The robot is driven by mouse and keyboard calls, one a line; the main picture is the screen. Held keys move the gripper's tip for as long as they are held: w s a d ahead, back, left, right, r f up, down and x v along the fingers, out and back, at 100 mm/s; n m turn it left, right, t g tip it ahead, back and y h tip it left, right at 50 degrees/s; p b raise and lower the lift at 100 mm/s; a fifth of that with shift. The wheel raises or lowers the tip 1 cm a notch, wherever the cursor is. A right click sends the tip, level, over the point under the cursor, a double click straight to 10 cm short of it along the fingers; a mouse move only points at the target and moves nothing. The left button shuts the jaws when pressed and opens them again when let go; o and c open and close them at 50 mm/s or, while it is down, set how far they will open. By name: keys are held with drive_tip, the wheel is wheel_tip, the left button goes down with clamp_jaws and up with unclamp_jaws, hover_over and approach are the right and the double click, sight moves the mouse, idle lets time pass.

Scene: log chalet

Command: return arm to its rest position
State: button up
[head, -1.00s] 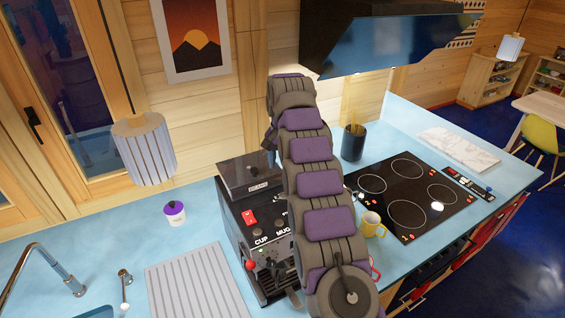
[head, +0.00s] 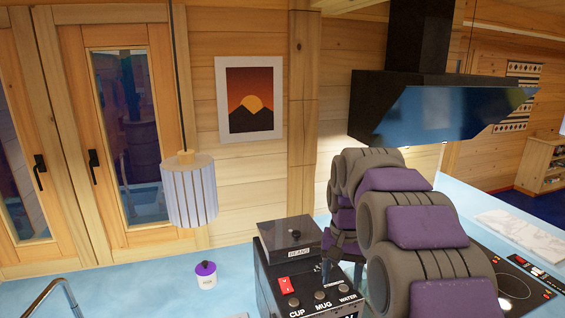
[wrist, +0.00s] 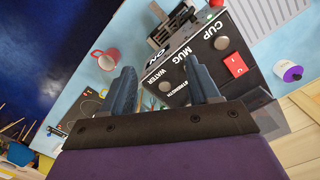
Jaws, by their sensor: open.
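My gripper (wrist: 160,85) shows in the wrist view with its two dark blue-grey fingers spread apart and nothing between them. The front of the black coffee machine (wrist: 215,48), with its CUP, MUG and WATER buttons, lies beyond the fingers. In the head view my grey and purple arm (head: 425,225) is bent and fills the lower right. The gripper end is mostly hidden behind the arm, beside the coffee machine (head: 287,240). I cannot tell the exact gap between them.
A red mug (wrist: 105,58) stands on the blue counter (head: 150,296) near the machine. A small white pot with a purple lid (head: 206,275) is left of it. A striped lamp (head: 189,190) hangs at left. The range hood (head: 425,108) is above the hob (head: 520,285).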

drive_tip(key=s+f+n+b, duration=0.1)
drive_tip(key=s+f+b, duration=0.3)
drive_tip(key=s+f, duration=0.3)
drive_tip(key=s+f+n+b, duration=0.1)
drive_tip(key=s+f+b, duration=0.3)
drive_tip(key=s, duration=1.3)
drive_tip(key=s+f+n+g+b, duration=0.1)
drive_tip(key=s+f+b, duration=0.3)
drive_tip(key=s+f, duration=0.5)
drive_tip(key=s, duration=0.3)
drive_tip(key=shift+d+f, duration=0.3)
